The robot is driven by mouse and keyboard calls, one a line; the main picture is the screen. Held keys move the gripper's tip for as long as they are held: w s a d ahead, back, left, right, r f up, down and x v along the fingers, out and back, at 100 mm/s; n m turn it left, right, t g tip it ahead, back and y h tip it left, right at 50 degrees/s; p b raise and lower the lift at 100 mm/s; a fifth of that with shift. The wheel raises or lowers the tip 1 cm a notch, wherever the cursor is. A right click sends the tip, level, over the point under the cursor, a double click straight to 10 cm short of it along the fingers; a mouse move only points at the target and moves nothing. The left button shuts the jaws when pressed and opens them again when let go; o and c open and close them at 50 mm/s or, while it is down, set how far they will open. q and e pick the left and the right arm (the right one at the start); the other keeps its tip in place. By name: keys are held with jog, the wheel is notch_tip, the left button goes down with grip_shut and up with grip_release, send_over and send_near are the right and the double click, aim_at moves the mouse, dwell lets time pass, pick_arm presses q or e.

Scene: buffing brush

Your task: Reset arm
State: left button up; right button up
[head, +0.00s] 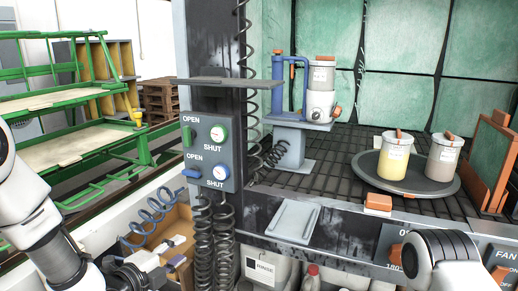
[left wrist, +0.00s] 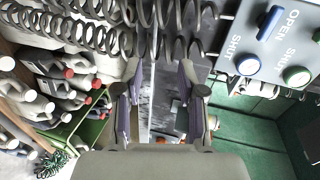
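My left gripper (head: 140,268) shows at the lower left of the head view, in front of the wooden box under the control panel. In the left wrist view its two fingers (left wrist: 162,95) stand apart with nothing held between them. My right arm shows at the lower right of the head view, in front of the booth's front ledge; its fingers are not in view. I cannot make out a buffing brush in either view.
A control panel (head: 208,152) with knobs and black coiled hoses (head: 213,240) stands right of my left gripper. Behind are a round tray (head: 440,188) with two lidded cups (head: 394,160), and a blue-framed machine (head: 318,95). A green rack (head: 75,115) stands left.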

pick_arm(q)
jog(key=s+f+n+g+y, duration=0.1)
jog(key=s+f+n+g, duration=0.15)
jog(key=s+f, duration=0.45)
jog(key=s+f+n+g+y, duration=0.1)
jog(key=s+f+n+g, duration=0.2)
jog(key=f, duration=0.8)
jog(key=s+f+n+g+y, duration=0.1)
jog(key=s+f+g, duration=0.2)
jog(key=s+f, duration=0.45)
jog(key=s+a+f+n+g+y, duration=0.1)
jog(key=s+a+f+n+g, duration=0.2)
jog(key=s+n, duration=0.5)
jog(key=s+a+f+n+g+y, duration=0.1)
jog(key=s+f+n+g, duration=0.2)
jog(key=s+f+n, duration=0.35)
notch_tip(320, 180, up, 15)
jog(key=n+p, duration=0.1)
jog(key=p, duration=1.2)
jog(key=shift+s+d+r, duration=0.15)
jog(key=shift+s, duration=0.05)
